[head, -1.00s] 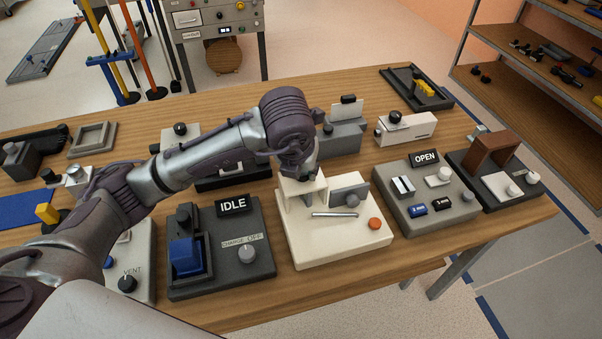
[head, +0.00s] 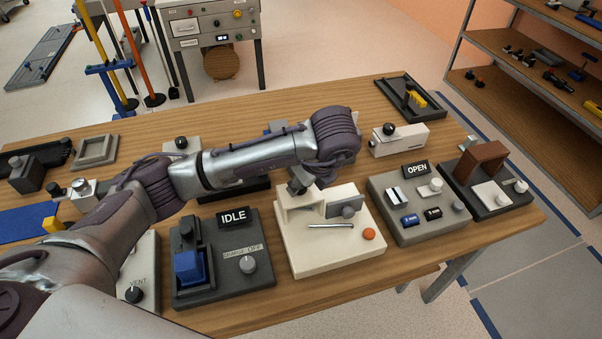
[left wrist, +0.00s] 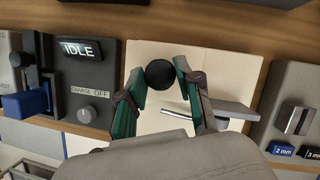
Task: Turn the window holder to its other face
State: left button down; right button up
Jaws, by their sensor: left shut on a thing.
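A cream unit (head: 340,256) stands at the front middle of the bench. It carries a cream block with an opening (head: 298,218), a grey plate with a round knob (head: 346,208), a silver bar (head: 331,226) and an orange button (head: 369,234). I cannot tell for sure which part is the window holder. My left gripper (head: 301,186) is at the top of the cream block. In the left wrist view its fingers (left wrist: 160,70) are shut on a round black knob (left wrist: 160,76). The grey plate (left wrist: 226,108) lies beside them. My right gripper is not in view.
A dark unit with an IDLE sign (head: 234,216) stands close on the left. A grey unit with an OPEN sign (head: 415,170) stands close on the right. My left arm hides part of the back row. Bare wood shows along the front edge.

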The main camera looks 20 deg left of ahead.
pick_arm(q)
jog(key=shift+w+d+n+g+y+p, duration=0.15)
jog(key=shift+n+g+p, duration=0.3)
jog(key=shift+n+p, duration=0.5)
jog(key=shift+s+a+n+g+y+p, duration=0.15)
jog(key=shift+n+g+p, duration=0.35)
jog(key=shift+n, duration=0.85)
jog(key=shift+w+d, duration=0.1)
jog(key=shift+w, duration=0.05)
jog(key=c, duration=0.8)
grip_release()
jog(key=shift+d+r, duration=0.1)
jog(key=shift+r, duration=0.2)
jog(key=v, duration=1.1)
jog(key=shift+d+r, duration=0.1)
jog(key=shift+r, duration=0.05)
